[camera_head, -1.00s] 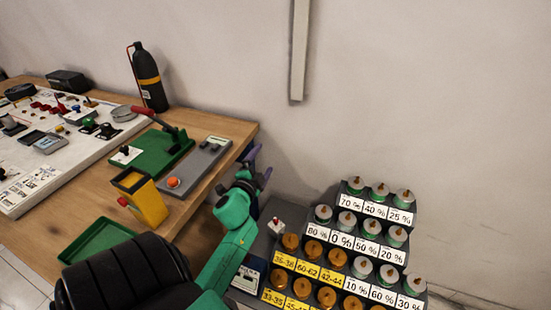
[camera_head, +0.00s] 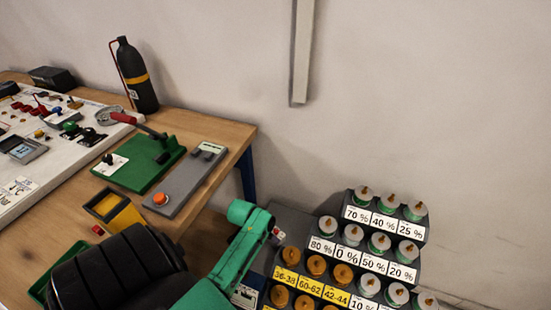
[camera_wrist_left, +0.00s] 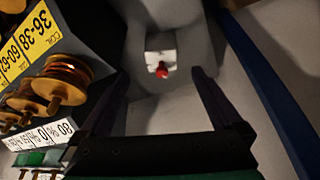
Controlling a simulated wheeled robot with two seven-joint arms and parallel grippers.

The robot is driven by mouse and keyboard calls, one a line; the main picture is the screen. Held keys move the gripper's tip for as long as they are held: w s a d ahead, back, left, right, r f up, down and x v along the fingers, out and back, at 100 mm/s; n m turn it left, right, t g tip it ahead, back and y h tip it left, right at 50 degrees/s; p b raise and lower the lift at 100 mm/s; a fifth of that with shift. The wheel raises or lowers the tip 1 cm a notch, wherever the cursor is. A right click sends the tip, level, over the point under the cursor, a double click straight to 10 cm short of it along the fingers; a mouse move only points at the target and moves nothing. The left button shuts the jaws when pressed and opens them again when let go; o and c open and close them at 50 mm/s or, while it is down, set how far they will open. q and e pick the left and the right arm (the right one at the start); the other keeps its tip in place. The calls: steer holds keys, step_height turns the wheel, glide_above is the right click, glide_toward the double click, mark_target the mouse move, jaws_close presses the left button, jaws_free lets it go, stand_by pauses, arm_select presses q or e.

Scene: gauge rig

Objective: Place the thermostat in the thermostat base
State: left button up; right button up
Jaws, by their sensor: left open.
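A small white block with a red knob, which looks like the thermostat, sits on a dark grey surface beside the weight rack. In the head view the block (camera_head: 276,234) is partly hidden by my left arm. In the left wrist view the white block (camera_wrist_left: 161,45) is ahead, between and beyond the fingers of my left gripper (camera_wrist_left: 160,72). That gripper is open, empty and apart from the block. Its fingers are hidden in the head view. I cannot tell which thing is the thermostat base. My right gripper is not in view.
The stepped rack (camera_head: 408,228) of labelled weights and copper coils stands close to the block. In the left wrist view the coils (camera_wrist_left: 62,80) are near the left finger. The wooden table (camera_head: 222,130), with a grey unit (camera_head: 187,180) and green stand (camera_head: 140,172), is left.

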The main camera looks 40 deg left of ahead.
mark_target(281, 235)
arm_select(q)
steer(key=b+x, duration=0.1)
steer(key=x, duration=0.5)
steer(key=shift+b, duration=0.35)
steer(key=x, duration=0.2)
steer(key=b+x, duration=0.1)
steer(key=x, duration=0.1)
steer(key=b+x, duration=0.1)
steer(key=x, duration=0.1)
steer(key=shift+w+a+r, duration=0.15)
steer(key=shift+w, duration=0.1)
steer(key=shift+r, duration=0.1)
steer(key=shift+c, duration=0.3)
steer(key=c, duration=1.5)
jaws_close()
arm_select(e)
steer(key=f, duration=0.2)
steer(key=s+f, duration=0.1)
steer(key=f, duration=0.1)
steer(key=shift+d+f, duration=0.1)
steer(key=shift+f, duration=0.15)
arm_select(q)
steer(key=shift+r, duration=0.15)
